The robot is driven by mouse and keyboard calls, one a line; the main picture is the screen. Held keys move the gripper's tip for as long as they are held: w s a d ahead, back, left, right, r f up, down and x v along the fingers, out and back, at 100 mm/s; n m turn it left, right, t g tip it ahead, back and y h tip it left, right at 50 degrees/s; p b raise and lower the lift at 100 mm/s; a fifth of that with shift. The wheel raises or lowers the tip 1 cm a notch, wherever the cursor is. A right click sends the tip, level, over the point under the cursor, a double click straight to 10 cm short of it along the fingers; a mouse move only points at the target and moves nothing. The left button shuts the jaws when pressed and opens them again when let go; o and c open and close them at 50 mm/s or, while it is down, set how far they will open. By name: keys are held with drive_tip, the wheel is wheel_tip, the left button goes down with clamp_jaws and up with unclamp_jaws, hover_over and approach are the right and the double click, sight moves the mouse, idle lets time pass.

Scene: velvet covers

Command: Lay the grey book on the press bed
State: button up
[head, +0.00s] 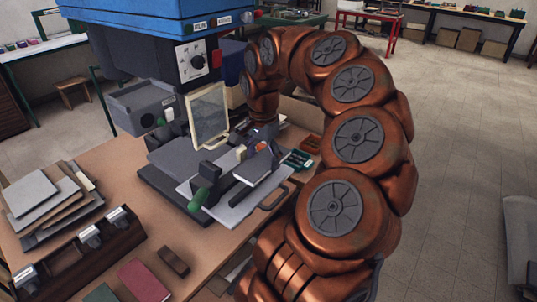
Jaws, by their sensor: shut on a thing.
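My gripper (262,142) is at the end of my copper arm, over the right part of the stamping press. It is shut on the grey book (257,167), a small flat slab with a pale edge. The press bed (236,208) is a light metal plate with a loop handle at its right and a green-knobbed lever at its left. The book is over the right part of the bed, close to a dark bar. I cannot tell whether it touches the bed. My wrist hides part of the gripper and the area behind it.
The blue press head (150,15) hangs above, with a control box (198,60) below it. A cream-edged clear guard (208,115) stands left of my gripper. Grey boards (45,190), a tool rack (75,255), and green and red books (145,280) occupy the table's left and front.

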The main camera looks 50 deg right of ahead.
drive_tip(key=shift+w+f+p, duration=0.55)
drive_tip(key=shift+w+p, duration=0.8)
drive_tip(key=shift+w, duration=0.15)
drive_tip(key=shift+w+f+p, duration=0.55)
drive_tip(key=shift+w+p, duration=0.8)
drive_tip(key=shift+w, duration=0.15)
drive_tip(key=shift+w+f+p, duration=0.55)
drive_tip(key=shift+w+p, duration=0.8)
drive_tip(key=shift+w, duration=0.15)
drive_tip(key=f+b, duration=0.1)
drive_tip(key=b, duration=0.1)
drive_tip(key=f+b, duration=0.2)
drive_tip(key=shift+w+d+f, duration=0.1)
drive_tip(key=shift+w+f, duration=0.05)
drive_tip(key=shift+w, duration=0.05)
drive_tip(key=o, duration=1.4)
wheel_tip(320, 180, up, 8)
drive_tip(key=shift+f, duration=0.25)
